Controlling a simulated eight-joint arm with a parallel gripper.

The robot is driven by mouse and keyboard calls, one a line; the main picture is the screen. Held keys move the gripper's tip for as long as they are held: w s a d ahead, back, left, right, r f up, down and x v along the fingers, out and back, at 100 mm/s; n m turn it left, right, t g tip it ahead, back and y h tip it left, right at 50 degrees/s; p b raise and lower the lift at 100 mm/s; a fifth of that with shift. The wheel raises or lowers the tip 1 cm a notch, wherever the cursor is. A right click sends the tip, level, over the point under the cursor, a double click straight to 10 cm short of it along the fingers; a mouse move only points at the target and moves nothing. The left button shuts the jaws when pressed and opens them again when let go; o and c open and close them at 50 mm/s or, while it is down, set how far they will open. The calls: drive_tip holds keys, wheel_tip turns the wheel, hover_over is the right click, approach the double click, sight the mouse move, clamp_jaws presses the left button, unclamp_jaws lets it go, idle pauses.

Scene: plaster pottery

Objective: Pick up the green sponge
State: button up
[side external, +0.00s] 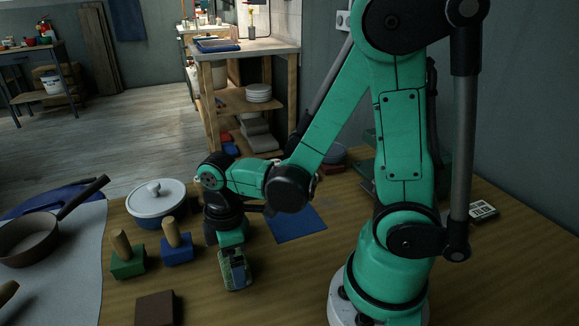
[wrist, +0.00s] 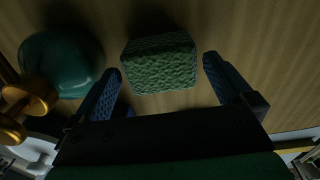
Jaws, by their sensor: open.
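The green sponge (wrist: 160,64) is a rough-textured block on the wooden table. In the wrist view it lies ahead of and between the two blue fingers of my gripper (wrist: 160,72), with a gap on each side. The fingers are apart and hold nothing. In the side view my gripper (side external: 236,268) points down low over the table, and a finger partly covers the sponge (side external: 226,272).
A green block with a wooden handle (side external: 128,263), a similar blue block (side external: 177,250) and a brown block (side external: 155,308) stand to the left. A lidded pot (side external: 150,205) and a pan (side external: 28,240) are farther left. A blue mat (side external: 297,223) lies behind. Table right of the sponge is clear.

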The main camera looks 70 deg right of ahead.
drive_tip(key=shift+f, duration=0.5)
drive_tip(key=shift+c, duration=0.2)
drive_tip(key=c, duration=1.1)
drive_tip(key=shift+r, duration=0.1)
drive_tip(key=shift+c, duration=0.2)
wheel_tip(320, 180, up, 20)
